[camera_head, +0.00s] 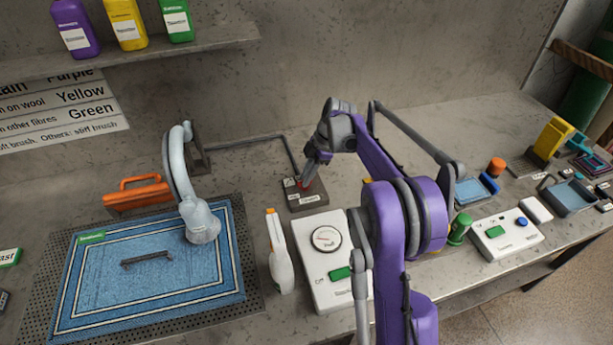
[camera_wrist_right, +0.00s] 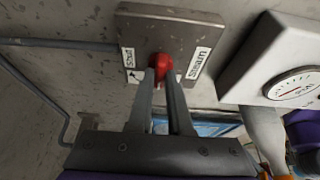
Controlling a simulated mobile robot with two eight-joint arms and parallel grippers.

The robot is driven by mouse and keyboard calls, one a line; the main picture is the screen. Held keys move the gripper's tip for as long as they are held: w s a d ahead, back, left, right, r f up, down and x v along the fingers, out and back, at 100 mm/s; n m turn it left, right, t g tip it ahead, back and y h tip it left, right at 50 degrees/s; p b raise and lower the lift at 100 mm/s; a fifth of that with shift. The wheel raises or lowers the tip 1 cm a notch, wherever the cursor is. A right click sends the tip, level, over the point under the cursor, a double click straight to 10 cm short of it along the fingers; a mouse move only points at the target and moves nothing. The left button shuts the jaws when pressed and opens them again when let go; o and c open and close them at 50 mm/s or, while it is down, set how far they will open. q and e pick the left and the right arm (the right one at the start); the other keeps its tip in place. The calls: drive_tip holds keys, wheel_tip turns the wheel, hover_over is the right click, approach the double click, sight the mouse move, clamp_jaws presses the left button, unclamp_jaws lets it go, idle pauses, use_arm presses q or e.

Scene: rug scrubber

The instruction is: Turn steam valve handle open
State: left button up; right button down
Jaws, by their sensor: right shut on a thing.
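The steam valve is a grey plate (camera_head: 307,199) on the bench behind the white gauge box, with a pipe running to it from the left. Its red handle (camera_head: 305,184) shows only partly in the head view. In the right wrist view the red handle (camera_wrist_right: 161,66) sits on the plate (camera_wrist_right: 170,30) between a "Shut" label (camera_wrist_right: 129,58) and a "Steam" label (camera_wrist_right: 198,62). My right gripper (camera_wrist_right: 162,80) is shut on the red handle, with its fingers on either side of it. The fingers hide part of the handle. My left gripper is not in view.
A white box with a gauge (camera_head: 326,238) and green button stands just in front of the valve. A white spray bottle (camera_head: 279,255) and a grey steam arm (camera_head: 187,190) over a blue rug (camera_head: 150,285) are to the left. Several devices stand at the right.

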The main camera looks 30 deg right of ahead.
drive_tip(key=c, duration=0.8)
unclamp_jaws()
drive_tip(key=shift+c, duration=0.2)
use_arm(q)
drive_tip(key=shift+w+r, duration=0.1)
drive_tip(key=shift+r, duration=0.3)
use_arm(e)
drive_tip(key=w+v, duration=0.1)
drive_tip(key=v, duration=0.9)
drive_tip(key=shift+s+d+r, duration=0.25)
drive_tip(key=shift+s+r, duration=0.1)
drive_tip(key=shift+s, duration=0.15)
drive_tip(key=shift+f, duration=0.1)
